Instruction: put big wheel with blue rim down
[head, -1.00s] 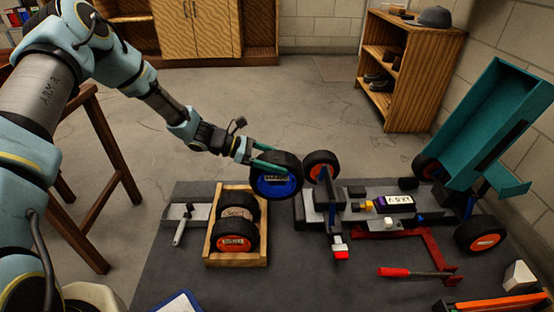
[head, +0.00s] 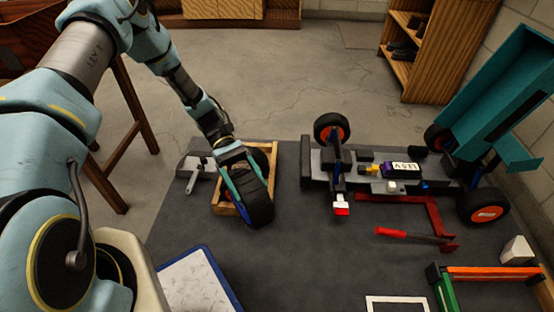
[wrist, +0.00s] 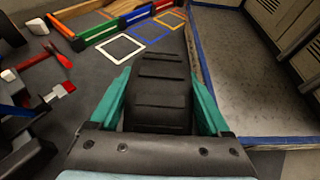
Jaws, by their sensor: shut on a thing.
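The big wheel with the blue rim (head: 256,204) is a black tyre, seen mostly edge-on in the head view, with a sliver of blue rim at its left. My gripper (head: 241,181) is shut on it, with a teal finger on each side. In the wrist view the tyre tread (wrist: 160,95) fills the space between the teal fingers. The wheel is in front of the wooden crate (head: 228,212) and hides much of it. I cannot tell whether the wheel touches the crate or the mat.
The racecar chassis (head: 350,172) stands at the right with orange-rimmed wheels. A red-handled tool (head: 391,233) lies before it. The dark mat (head: 290,250) is bare right of the crate. Coloured floor frames (wrist: 121,47) show in the wrist view.

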